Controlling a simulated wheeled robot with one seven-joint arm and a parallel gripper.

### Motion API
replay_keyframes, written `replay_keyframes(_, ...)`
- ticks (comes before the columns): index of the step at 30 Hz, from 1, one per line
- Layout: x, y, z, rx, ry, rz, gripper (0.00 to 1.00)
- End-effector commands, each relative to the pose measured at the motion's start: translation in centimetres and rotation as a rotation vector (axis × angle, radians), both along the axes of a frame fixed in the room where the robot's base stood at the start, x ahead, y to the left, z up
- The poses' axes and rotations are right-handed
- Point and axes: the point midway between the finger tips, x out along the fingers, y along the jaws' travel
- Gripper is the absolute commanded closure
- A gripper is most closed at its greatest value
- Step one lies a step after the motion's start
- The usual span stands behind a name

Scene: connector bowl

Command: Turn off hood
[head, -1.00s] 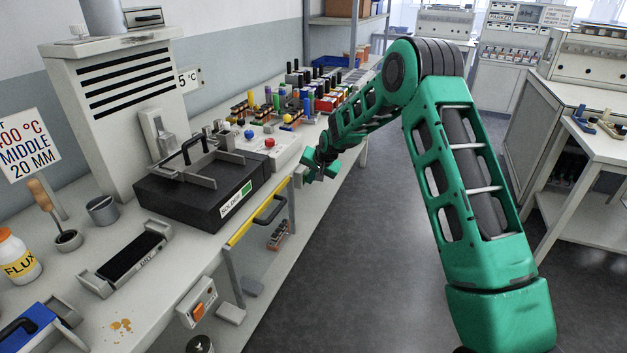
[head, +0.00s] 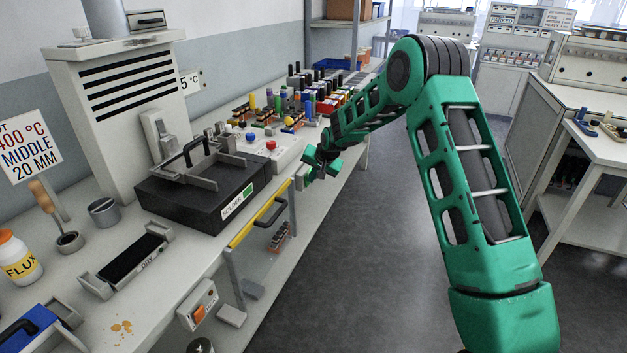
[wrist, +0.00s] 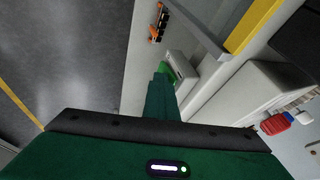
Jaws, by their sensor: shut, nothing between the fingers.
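The hood (head: 102,132) is a pale grey box with dark slots and a duct on top, standing at the back left of the bench. A grey rocker or lever switch (head: 160,132) is on its front side; its exact position is hard to tell. My gripper (head: 308,172) is by the bench's front edge, right of the hood and well apart from it. It is shut and empty. In the wrist view its green fingers (wrist: 159,94) are together, and the hood is not in that view.
A black solder unit (head: 205,192) with raised handles stands before the hood. A box with red and blue knobs (head: 268,152) is near my gripper. A yellow bar (head: 258,217) and handle jut from the bench front. The aisle floor (head: 385,260) is clear.

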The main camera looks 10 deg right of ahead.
Motion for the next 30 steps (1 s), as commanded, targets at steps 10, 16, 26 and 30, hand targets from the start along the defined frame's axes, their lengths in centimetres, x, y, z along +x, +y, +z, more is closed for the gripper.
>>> replay_keyframes(10,-1.9,-2.4,1.5,0.001,-0.002,0.009,1.0)
replay_keyframes(16,-4.1,-2.8,4.8,-0.001,-0.002,0.009,1.0)
replay_keyframes(26,-6.6,-3.5,8.5,0.0,0.0,0.01,1.0)
replay_keyframes(30,-6.9,-3.6,8.9,0.0,0.002,0.01,1.0)
